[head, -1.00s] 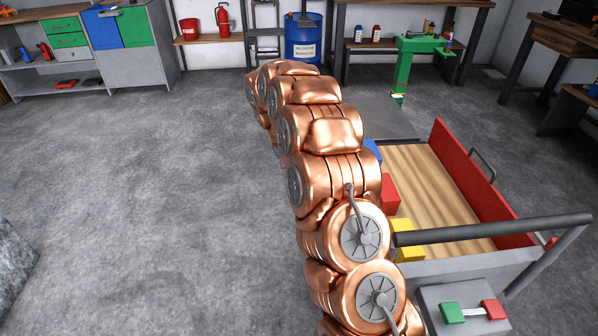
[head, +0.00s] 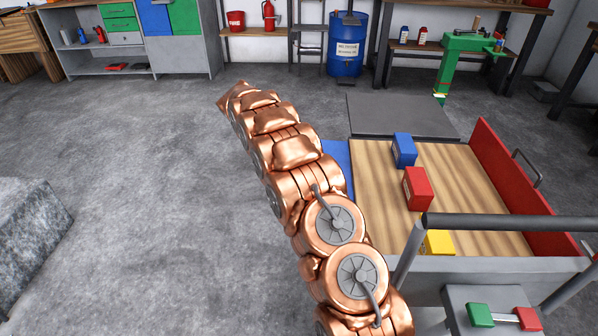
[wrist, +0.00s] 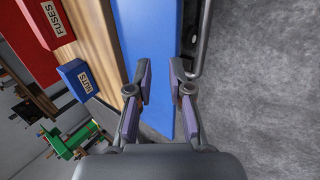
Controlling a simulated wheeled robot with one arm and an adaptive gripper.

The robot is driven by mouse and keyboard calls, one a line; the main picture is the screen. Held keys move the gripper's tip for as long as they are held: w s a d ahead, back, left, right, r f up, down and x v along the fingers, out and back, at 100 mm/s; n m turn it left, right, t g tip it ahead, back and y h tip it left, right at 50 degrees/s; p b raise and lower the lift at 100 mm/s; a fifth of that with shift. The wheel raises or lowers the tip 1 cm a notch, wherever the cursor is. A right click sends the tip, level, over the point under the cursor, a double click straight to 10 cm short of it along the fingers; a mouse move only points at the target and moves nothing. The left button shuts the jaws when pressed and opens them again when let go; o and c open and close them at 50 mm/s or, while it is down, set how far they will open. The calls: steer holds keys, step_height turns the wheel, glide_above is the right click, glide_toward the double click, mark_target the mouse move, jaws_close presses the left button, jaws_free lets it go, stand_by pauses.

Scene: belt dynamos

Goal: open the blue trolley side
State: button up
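The blue trolley side (head: 337,165) shows in the head view as a strip between my arm and the wooden trolley bed (head: 375,180); my arm hides much of it. In the wrist view the blue side (wrist: 148,35) runs from the top edge down behind my fingers. A dark bar handle (wrist: 203,40) sits on its outer face, close to the right fingertip. My gripper (wrist: 156,80) is open, its fingers apart in front of the blue side. I see nothing held. In the head view the gripper itself is not discernible.
A blue box (head: 404,150), a red box (head: 418,188) and a yellow box (head: 438,243) stand on the bed. The red side (head: 515,190) is at the right. A push bar (head: 500,221) crosses the near end.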

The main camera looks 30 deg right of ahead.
steer(key=shift+o, duration=1.2)
steer(key=v, duration=1.1)
steer(key=shift+a+r, duration=0.25)
steer(key=shift+a, duration=0.05)
steer(key=shift+r, duration=0.1)
